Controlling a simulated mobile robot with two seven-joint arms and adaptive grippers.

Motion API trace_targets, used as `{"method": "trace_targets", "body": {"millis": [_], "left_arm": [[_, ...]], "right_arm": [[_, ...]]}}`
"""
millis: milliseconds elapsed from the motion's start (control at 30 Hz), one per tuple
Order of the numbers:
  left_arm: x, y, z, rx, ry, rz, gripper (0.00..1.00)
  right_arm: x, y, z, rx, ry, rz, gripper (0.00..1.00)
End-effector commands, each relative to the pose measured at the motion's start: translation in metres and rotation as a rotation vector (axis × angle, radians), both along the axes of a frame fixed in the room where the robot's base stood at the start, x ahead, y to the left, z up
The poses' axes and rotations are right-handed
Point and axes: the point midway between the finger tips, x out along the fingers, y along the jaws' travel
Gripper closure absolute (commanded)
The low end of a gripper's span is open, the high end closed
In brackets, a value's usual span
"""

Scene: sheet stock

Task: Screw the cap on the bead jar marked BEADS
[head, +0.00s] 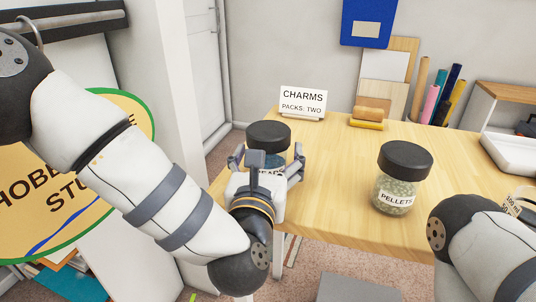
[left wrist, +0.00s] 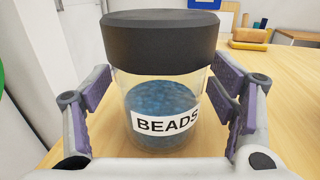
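The bead jar (left wrist: 160,95) is clear, holds blue beads and has a white label (left wrist: 165,124) reading BEADS. It stands upright on the wooden table. A wide black cap (left wrist: 160,42) sits level on its mouth; I cannot tell whether it is screwed tight. In the head view the cap (head: 268,136) shows above my left gripper (head: 266,160), which hides most of the jar. My left gripper's fingers are spread on both sides of the jar body, below the cap, with a visible gap at the left. My right gripper is out of view; only part of that arm shows at lower right.
A PELLETS jar (head: 396,203) with a black lid stands to the right on the table (head: 335,205). A CHARMS sign (head: 303,101) and yellow-brown blocks (head: 370,115) are at the back. A white tray (head: 512,154) is at far right. Bare tabletop lies between the jars.

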Motion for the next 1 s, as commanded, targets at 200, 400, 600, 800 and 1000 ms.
{"method": "trace_targets", "body": {"millis": [200,400,600,800,1000], "left_arm": [[0.000,0.000,0.007,0.001,-0.003,-0.001,0.23],[-0.040,0.005,0.003,0.001,0.005,-0.003,0.23],[-0.087,0.012,0.003,0.001,0.005,-0.003,0.23],[-0.114,0.016,0.011,0.002,-0.009,-0.001,0.23],[-0.119,0.018,0.005,0.000,-0.001,0.000,0.23]], "right_arm": [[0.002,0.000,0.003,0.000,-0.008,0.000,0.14],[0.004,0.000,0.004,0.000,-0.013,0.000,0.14],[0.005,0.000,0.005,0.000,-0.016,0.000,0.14],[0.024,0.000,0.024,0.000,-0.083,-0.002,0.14],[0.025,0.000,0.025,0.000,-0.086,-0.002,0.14]]}}
